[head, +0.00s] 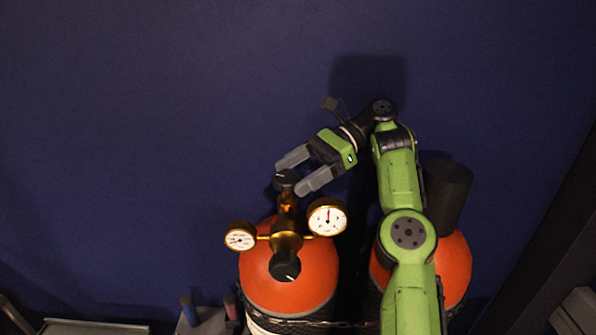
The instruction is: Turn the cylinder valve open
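The left orange gas cylinder (262,277) stands upright with a brass regulator (286,243) on top. Its valve knob (286,180) is small and black and sits at the top of the brass stem. A larger black knob (285,266) faces me lower down. My gripper (286,172) comes in from the right with its two grey fingers apart, at the valve knob. One finger is above and left of the knob, the other to its right. I cannot tell whether either finger touches it.
Two round white gauges (327,217) and (240,237) flank the regulator. A second orange cylinder (454,262) with a black cap (447,190) stands to the right, partly behind my arm. A chain (312,323) crosses the cylinders. A dark blue wall (150,120) is behind.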

